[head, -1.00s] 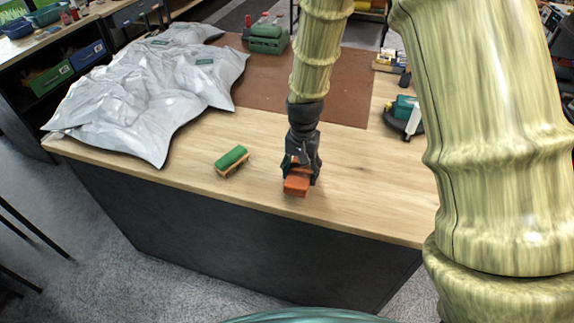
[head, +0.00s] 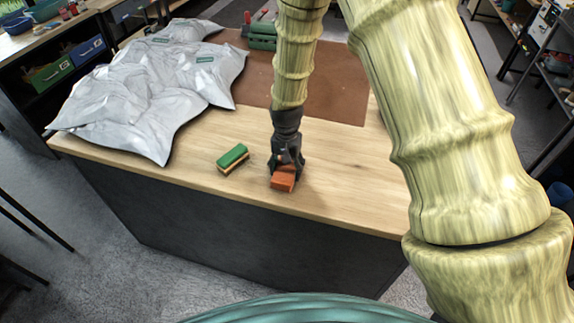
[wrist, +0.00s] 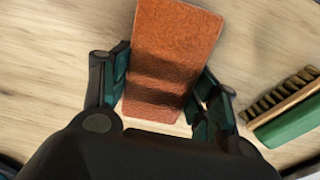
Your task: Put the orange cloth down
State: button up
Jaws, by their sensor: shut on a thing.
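The orange cloth (head: 283,183) is a small folded block near the front edge of the wooden table (head: 340,205). In the wrist view the cloth (wrist: 178,45) stands between the two fingers and runs up past them. My gripper (head: 286,172) points down and is shut on the cloth; in the wrist view my gripper's fingers (wrist: 160,95) press on its left and right sides. The cloth is at or just above the tabletop; I cannot tell whether it touches. The fingers and wrist hide its far part in the head view.
A green-backed brush (head: 232,158) lies close to the left of the cloth; it also shows in the wrist view (wrist: 293,122). A crumpled grey sheet (head: 150,90) covers the table's left part. A brown mat (head: 335,85) lies behind. Bare wood is free to the right.

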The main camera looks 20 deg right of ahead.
aim_at(287, 167)
jog(key=shift+f, duration=0.1)
jog(key=o, duration=1.1)
jog(key=shift+r, duration=0.2)
notch_tip(287, 167, up, 10)
jog(key=b, duration=0.4)
jog(key=shift+r, duration=0.95)
